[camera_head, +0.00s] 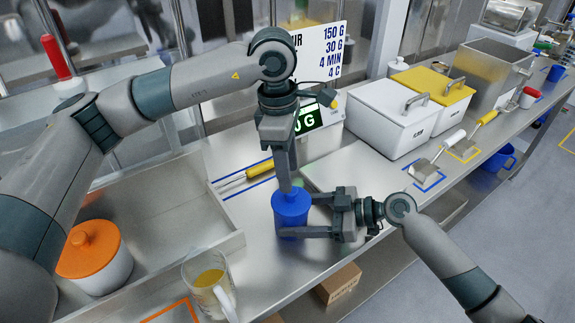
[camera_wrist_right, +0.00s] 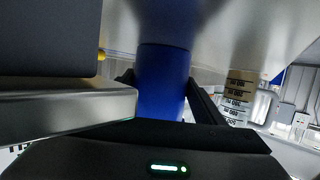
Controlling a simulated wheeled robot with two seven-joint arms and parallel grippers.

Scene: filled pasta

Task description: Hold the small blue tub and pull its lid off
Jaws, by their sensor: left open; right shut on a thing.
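The small blue tub (camera_head: 290,222) stands upright on the steel counter, with a blue lid (camera_head: 298,200) on its top. My right gripper (camera_head: 308,216) reaches in from the right and is shut on the tub's side. In the right wrist view the blue tub (camera_wrist_right: 162,85) sits between its fingers. My left gripper (camera_head: 287,186) points straight down over the lid and is open. Its fingers are seen nearly edge-on, partly covering the lid; I cannot tell whether they touch it.
A glass jug (camera_head: 207,283) and a white jar with an orange lid (camera_head: 95,250) are at the lower left. A yellow-handled tool (camera_head: 245,175) lies behind the tub. White (camera_head: 388,118) and yellow-lidded (camera_head: 435,85) bins stand at the back right. A scale display (camera_head: 308,120) is behind my left gripper.

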